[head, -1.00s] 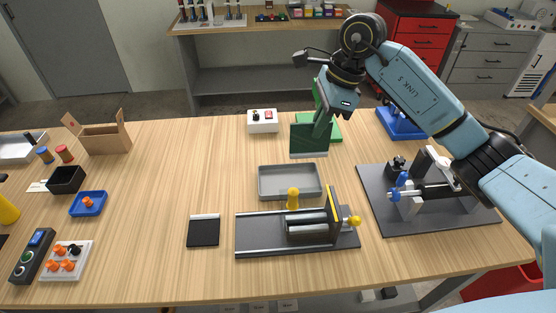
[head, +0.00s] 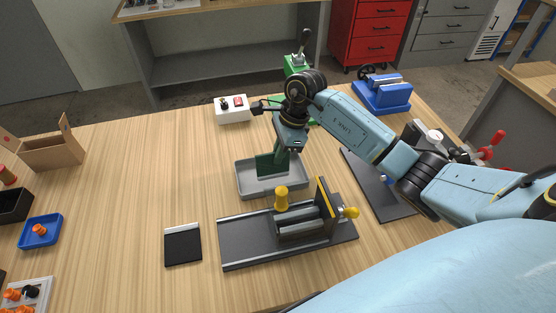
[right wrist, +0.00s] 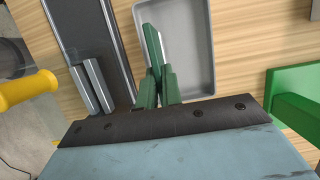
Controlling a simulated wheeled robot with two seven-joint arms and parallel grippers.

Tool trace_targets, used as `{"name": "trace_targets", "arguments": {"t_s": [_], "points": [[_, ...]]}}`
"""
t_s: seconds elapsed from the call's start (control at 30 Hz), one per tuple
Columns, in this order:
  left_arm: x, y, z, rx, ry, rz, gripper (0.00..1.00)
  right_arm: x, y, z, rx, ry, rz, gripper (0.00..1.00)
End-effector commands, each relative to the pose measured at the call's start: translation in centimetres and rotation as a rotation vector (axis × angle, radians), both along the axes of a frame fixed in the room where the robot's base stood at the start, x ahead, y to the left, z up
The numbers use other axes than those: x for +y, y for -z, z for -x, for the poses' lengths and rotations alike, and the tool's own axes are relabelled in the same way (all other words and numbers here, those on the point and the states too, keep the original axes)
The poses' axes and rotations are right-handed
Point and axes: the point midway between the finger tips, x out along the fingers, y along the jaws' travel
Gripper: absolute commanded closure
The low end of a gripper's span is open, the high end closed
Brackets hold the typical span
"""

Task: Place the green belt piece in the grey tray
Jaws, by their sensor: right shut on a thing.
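The green belt piece (head: 266,166) is a thin dark green sheet with a pale lower edge. My right gripper (head: 282,152) is shut on it and holds it upright over the grey tray (head: 292,184). In the right wrist view the belt piece (right wrist: 152,45) shows nearly edge-on between the fingers (right wrist: 158,88), near the left wall of the tray (right wrist: 198,45). Its lower edge appears within the tray's outline; I cannot tell whether it touches the floor. My left gripper is not in view.
A dark fixture with yellow knobs (head: 281,198) stands just in front of the tray. A green stand (head: 296,68) and a white switch box (head: 233,109) are behind it. A black plate (head: 183,246) lies front left.

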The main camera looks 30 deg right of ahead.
Motion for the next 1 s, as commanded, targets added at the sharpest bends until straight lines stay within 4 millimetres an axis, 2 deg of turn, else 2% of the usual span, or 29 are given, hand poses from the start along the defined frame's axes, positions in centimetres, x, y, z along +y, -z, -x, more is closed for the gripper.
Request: {"name": "trace_targets", "arguments": {"t_s": [0.1, 0.23, 0.6, 0.63, 0.77, 1.0], "points": [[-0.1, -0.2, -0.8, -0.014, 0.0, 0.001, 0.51, 0.1, 1.6, 0.1, 0.005, 0.0, -0.002, 1.0], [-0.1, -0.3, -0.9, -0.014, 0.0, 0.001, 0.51, 0.1, 3.2, 0.1, 0.003, 0.001, -0.002, 1.0], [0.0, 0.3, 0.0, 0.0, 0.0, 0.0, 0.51, 0.0, 3.7, 0.0, 0.0, 0.0, 0.0, 1.0], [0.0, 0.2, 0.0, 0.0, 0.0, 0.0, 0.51, 0.0, 3.6, 0.0, 0.001, 0.0, 0.0, 0.89], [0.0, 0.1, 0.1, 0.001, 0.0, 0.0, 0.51, 0.0, 3.6, 0.0, 0.001, 0.0, 0.0, 0.72], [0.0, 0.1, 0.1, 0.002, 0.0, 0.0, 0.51, 0.0, 3.6, 0.0, 0.001, 0.0, 0.0, 0.71]]}}
